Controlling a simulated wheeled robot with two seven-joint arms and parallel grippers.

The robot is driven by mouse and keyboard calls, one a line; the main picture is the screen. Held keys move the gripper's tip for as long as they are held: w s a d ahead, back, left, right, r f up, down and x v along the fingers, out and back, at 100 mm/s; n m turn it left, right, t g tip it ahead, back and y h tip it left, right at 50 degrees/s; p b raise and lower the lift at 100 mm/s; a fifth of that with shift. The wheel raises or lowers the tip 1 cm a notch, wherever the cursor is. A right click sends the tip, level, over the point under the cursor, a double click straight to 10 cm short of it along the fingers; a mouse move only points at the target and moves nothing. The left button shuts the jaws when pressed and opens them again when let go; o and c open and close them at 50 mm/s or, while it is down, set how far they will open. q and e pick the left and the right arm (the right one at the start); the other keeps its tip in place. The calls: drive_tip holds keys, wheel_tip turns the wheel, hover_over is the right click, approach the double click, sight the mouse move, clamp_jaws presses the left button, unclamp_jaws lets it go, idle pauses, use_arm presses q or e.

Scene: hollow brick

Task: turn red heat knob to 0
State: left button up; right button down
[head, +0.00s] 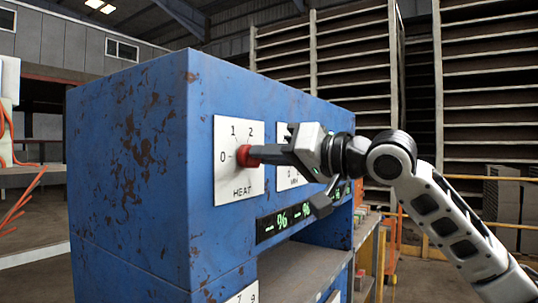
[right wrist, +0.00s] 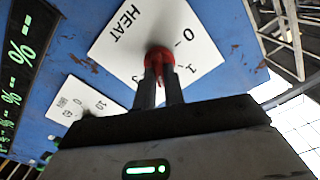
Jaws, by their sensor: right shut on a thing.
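The red heat knob (head: 244,155) sits on a white dial plate (head: 228,179) marked HEAT, with 0, 1 and 2 visible, on the blue cabinet's front. My right gripper (head: 255,154) is shut on the knob, reaching in from the right. In the right wrist view the red knob (right wrist: 160,56) is between the two dark fingers (right wrist: 160,80), near the 0 on the plate. The fingers and knob hide part of the dial, so I cannot tell exactly where the knob points. My left gripper is not in view.
The blue cabinet (head: 130,160) has a second white dial plate (right wrist: 82,107), partly behind my right gripper in the head view. A green percent display (head: 283,221) lies below the dials, above an open shelf (head: 300,275). Tall racks (head: 340,60) stand behind.

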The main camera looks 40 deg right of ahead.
use_arm(q)
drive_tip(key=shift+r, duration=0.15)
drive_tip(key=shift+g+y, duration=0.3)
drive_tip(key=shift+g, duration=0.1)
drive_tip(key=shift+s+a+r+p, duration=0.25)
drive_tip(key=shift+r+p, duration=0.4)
drive_tip(key=shift+p, duration=0.9)
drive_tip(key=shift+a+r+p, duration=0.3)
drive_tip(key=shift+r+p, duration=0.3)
drive_tip(key=shift+p, duration=1)
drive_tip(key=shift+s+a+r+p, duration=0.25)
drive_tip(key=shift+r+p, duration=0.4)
drive_tip(key=shift+p, duration=0.9)
use_arm(e)
drive_tip(key=shift+s+a+f+n, duration=0.1)
drive_tip(key=shift+a+n, duration=0.05)
drive_tip(key=shift+n, duration=5.8)
drive_tip(key=shift+s+a+f+n, duration=0.1)
drive_tip(key=shift+n, duration=5.85)
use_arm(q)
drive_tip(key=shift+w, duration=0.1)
